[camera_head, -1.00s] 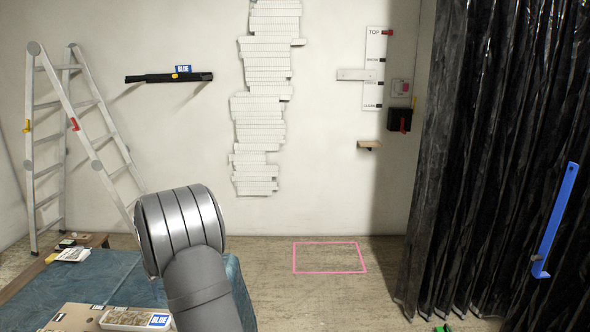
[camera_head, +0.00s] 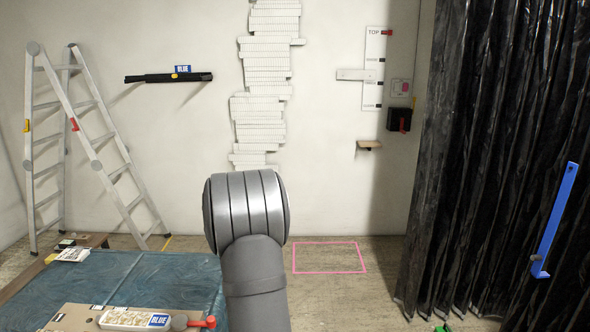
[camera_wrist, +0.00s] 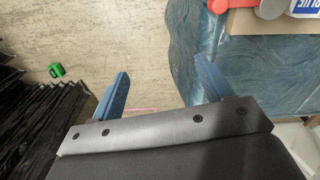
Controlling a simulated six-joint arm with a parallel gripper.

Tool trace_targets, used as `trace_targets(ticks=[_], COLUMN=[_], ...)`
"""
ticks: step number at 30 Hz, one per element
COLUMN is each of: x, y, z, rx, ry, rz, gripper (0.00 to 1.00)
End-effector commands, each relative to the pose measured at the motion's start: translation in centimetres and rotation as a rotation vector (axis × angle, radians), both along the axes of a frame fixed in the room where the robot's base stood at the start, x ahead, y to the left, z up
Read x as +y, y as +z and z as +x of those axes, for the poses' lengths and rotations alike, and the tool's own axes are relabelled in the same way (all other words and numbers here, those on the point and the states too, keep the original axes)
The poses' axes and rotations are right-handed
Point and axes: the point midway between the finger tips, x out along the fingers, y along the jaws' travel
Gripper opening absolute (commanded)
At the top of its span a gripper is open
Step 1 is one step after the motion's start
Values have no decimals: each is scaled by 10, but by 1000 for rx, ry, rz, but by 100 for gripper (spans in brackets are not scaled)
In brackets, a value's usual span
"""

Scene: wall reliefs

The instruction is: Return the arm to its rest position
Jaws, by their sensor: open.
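My gripper (camera_wrist: 160,90) shows in the wrist view with its two blue fingers spread apart. Nothing is between them; bare floor shows through the gap. In the head view my grey arm rises from the bottom centre in front of the wall, and the gripper itself is not visible there.
A table with a blue cover (camera_head: 170,280) stands at lower left, bearing a white tray (camera_head: 133,319) and a red-handled tool (camera_head: 200,322). Black curtains (camera_head: 490,150) hang at right with a blue bar (camera_head: 556,220). A pink rectangle (camera_head: 330,242) marks open floor.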

Motion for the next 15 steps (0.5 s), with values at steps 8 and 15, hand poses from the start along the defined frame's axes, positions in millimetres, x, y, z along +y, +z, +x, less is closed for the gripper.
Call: trace_targets(ticks=[8,15], x=[-57,-92], y=[-5,-16], z=[-1,-6], rx=[-1,1], ry=[-168,-262], rz=[0,0], gripper=[72,72])
